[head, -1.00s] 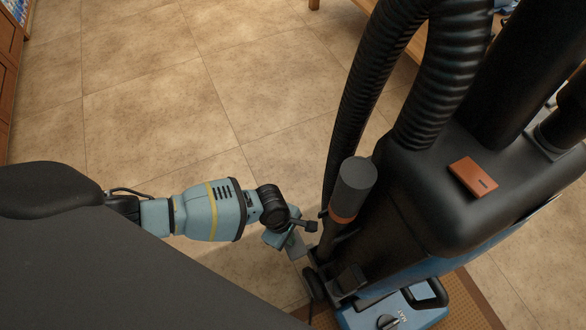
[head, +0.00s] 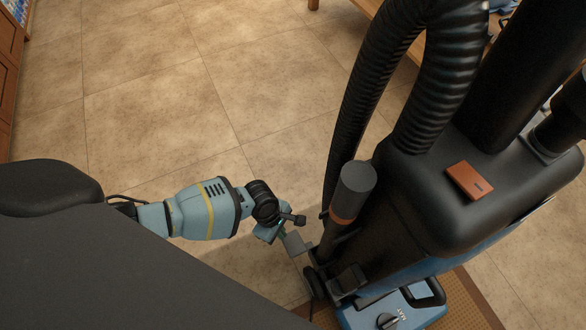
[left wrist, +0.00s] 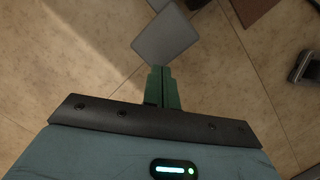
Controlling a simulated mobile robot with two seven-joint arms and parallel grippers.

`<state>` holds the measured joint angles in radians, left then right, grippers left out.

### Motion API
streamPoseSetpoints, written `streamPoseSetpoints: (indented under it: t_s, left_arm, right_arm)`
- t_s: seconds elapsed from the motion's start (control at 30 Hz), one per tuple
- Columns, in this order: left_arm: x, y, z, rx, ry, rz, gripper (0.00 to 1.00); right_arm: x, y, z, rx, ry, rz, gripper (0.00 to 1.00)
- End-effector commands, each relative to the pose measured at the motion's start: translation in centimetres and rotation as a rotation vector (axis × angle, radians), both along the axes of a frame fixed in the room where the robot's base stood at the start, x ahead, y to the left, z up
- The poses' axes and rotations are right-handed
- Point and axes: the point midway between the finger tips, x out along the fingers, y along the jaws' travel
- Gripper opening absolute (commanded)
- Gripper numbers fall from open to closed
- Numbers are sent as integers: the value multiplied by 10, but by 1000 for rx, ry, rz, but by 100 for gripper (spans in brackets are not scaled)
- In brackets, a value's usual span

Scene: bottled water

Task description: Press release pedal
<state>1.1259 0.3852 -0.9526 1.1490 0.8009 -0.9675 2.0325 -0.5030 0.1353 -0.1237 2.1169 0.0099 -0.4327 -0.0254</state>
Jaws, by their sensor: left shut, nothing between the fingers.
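A grey flat plate that looks like the release pedal (head: 297,243) sticks out at the left of the upright vacuum cleaner (head: 440,205), low by its base. In the left wrist view the grey plate (left wrist: 165,38) lies just beyond my fingertips. My left gripper (head: 277,233) is shut and empty, with green fingers pressed together, and it is close to the plate's left end. The left wrist view shows the shut fingers (left wrist: 162,80) pointing at the plate's near edge; I cannot tell whether they touch it. My right gripper is not in view.
The vacuum's black ribbed hose (head: 440,95) arches above its body, and a grey-capped cylinder (head: 352,185) stands near the plate. The blue floor head (head: 395,308) is on a brown mat (head: 470,295). The tiled floor (head: 170,110) at left is clear.

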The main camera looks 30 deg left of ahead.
Motion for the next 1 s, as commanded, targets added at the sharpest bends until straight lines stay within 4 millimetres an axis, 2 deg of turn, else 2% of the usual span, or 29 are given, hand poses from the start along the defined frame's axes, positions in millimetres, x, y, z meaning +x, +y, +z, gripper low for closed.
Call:
streamPoseSetpoints:
  t_s: [0.17,0.4,0.6,1.0]
  left_arm:
    - [1,2,11,0,-1,0,0]
    - [1,10,47,0,-4,0,0]
    - [2,17,70,0,-3,2,0]
    - [1,19,75,0,1,0,0]
  right_arm:
    - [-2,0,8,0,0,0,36]
    - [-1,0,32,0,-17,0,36]
    - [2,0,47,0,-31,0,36]
    - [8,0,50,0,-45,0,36]
